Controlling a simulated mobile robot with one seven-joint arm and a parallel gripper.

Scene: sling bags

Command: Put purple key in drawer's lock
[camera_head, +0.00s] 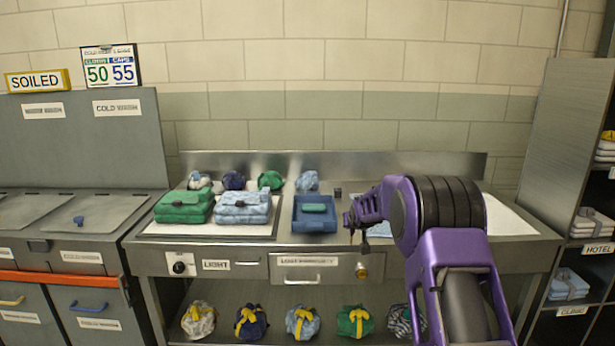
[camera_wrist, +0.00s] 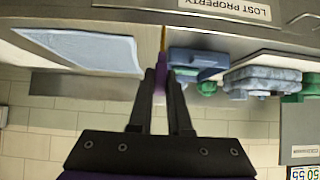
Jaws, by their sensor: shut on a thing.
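My gripper (camera_head: 349,218) is shut on the purple key and holds it in front of the steel counter, near its front edge. In the wrist view, my gripper (camera_wrist: 161,82) has the purple key (camera_wrist: 161,74) between its fingertips, with the thin brass shaft pointing away from it. The drawer (camera_head: 305,261), labelled LOST PROPERTY, is closed under the counter top. Its label (camera_wrist: 225,8) shows upside down in the wrist view. A round brass lock (camera_head: 362,272) sits at the drawer's right, below my gripper and apart from the key. The lock is not visible in the wrist view.
A blue tray (camera_head: 315,226) with a green item stands left of my gripper. Folded green (camera_head: 184,204) and light blue (camera_head: 243,206) stacks lie further left. Several tied bags (camera_head: 303,321) sit on the lower shelf. A shelf unit (camera_head: 569,170) stands at right.

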